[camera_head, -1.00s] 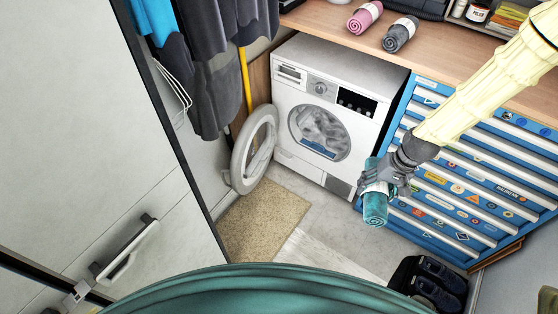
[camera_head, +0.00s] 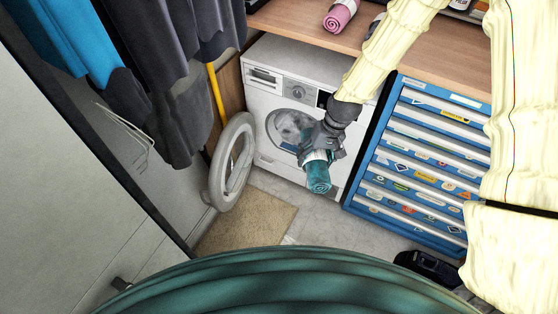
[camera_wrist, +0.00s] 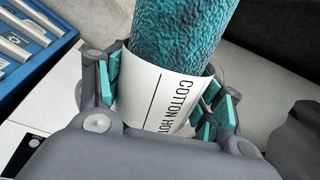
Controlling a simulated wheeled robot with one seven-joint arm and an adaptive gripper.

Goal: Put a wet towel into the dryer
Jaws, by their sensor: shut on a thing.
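My gripper (camera_head: 318,157) is shut on a rolled teal towel (camera_head: 318,178) with a white paper band. In the wrist view the teal towel (camera_wrist: 180,40) lies between the finger pads, and its band (camera_wrist: 165,95) reads "COTTON HOT", partly covered. The white front-loading machine (camera_head: 262,115) stands under the counter. Its round door (camera_head: 214,175) is swung wide open to the left. Pale bundled cloth (camera_head: 290,125) shows in the round opening. My gripper and the towel are in front of the opening's lower right side and hide part of it.
A blue tool chest (camera_head: 420,165) with stickers stands right of the machine. A wooden counter (camera_head: 400,40) above holds a rolled pink towel (camera_head: 340,15). Dark clothes (camera_head: 180,80) hang at the left. A beige mat (camera_head: 245,220) lies on the floor below the door.

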